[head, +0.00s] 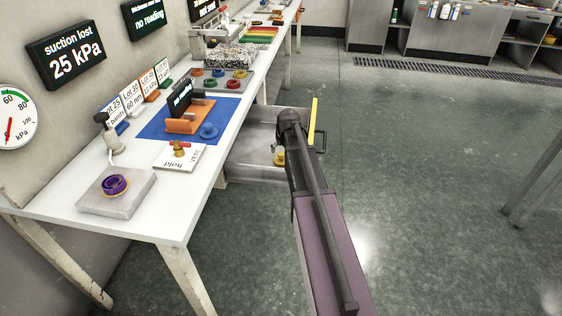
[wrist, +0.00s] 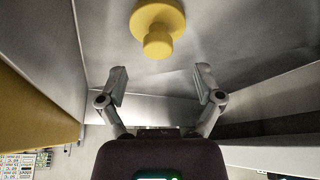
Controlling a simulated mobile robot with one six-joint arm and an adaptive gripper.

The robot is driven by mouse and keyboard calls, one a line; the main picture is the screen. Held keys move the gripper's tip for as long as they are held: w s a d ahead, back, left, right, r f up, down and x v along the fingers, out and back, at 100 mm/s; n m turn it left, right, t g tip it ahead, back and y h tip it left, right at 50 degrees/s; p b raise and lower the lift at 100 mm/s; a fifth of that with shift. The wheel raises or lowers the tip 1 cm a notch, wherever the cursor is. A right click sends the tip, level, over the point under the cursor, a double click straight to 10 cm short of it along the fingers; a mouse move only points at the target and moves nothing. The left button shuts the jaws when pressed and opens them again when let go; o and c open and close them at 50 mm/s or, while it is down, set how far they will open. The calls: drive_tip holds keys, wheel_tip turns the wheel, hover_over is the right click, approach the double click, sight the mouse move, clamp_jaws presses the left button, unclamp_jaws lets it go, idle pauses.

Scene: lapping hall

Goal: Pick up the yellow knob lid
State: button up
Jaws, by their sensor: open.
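The yellow knob lid (wrist: 157,28) lies on the metal floor of an open drawer, its round knob facing my wrist camera. In the head view the lid (head: 279,158) shows beside my arm, which partly covers it. My gripper (wrist: 161,75) is open and empty. In the wrist view its two fingers are spread wide, below the lid in the picture and apart from it.
The open drawer (head: 252,149) has grey walls close around my gripper. A yellow strip (head: 313,121) and a dark handle (head: 322,142) are at its outer end. The white bench (head: 140,213) beside it carries a blue mat (head: 152,131), a blue knob lid (head: 208,131) and several coloured lids.

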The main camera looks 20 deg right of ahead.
sight(282, 154)
drive_tip(key=shift+b+x, duration=1.9)
drive_tip(key=shift+x, duration=0.35)
drive_tip(key=shift+s+d, duration=0.15)
clamp_jaws()
